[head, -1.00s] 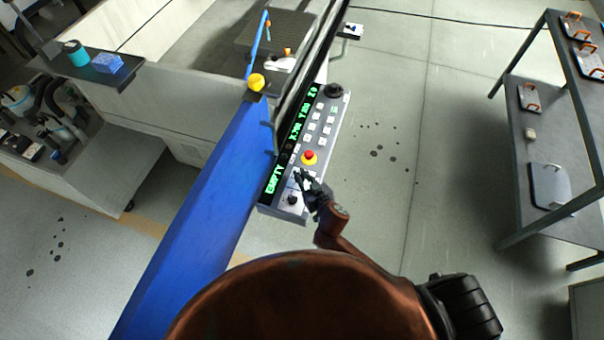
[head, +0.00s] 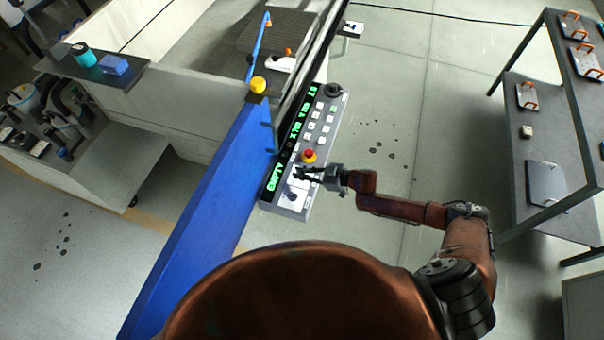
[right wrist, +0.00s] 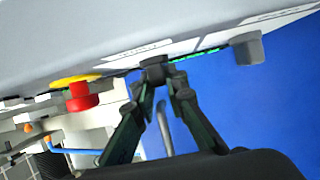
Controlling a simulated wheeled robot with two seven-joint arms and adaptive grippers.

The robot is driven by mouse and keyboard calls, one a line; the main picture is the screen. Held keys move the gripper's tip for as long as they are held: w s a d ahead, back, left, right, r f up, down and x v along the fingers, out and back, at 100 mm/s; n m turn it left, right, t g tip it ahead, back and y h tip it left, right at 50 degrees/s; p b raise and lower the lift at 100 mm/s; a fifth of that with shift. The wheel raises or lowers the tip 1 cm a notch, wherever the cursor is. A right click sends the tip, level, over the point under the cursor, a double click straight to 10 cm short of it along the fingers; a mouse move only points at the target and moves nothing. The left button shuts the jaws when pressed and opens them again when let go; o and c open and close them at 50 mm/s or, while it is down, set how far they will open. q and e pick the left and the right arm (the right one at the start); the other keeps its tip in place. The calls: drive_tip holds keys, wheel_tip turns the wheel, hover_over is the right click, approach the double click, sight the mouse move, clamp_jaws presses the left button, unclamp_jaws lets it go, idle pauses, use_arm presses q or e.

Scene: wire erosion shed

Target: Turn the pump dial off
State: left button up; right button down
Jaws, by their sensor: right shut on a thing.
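The control panel (head: 326,126) has two dark dials at its near end, and I cannot read their labels. My right gripper (head: 303,173) comes in from the right. In the right wrist view its fingers (right wrist: 166,84) are shut on the dial (right wrist: 153,71) nearer the red stop button. The fingers mostly hide this dial in the head view, so its turn angle is unclear. The other dial (head: 291,197) is free, and it also shows in the right wrist view (right wrist: 247,47). My left gripper is not in view.
The red stop button (head: 309,156) on its yellow base is close beside my right gripper. A blue machine panel (head: 213,200) borders the control panel on the left. A grey rack (head: 507,160) stands at the right, with open floor between.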

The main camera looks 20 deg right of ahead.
drive_tip(key=shift+a+n+g, duration=0.1)
drive_tip(key=shift+n+g, duration=0.2)
drive_tip(key=c, duration=1.9)
unclamp_jaws()
drive_tip(key=shift+c, duration=0.2)
drive_tip(key=shift+s+d+r, duration=0.1)
drive_tip(key=shift+d, duration=0.1)
drive_tip(key=v, duration=1.1)
drive_tip(key=shift+d, duration=0.35)
drive_tip(key=shift+s, duration=0.1)
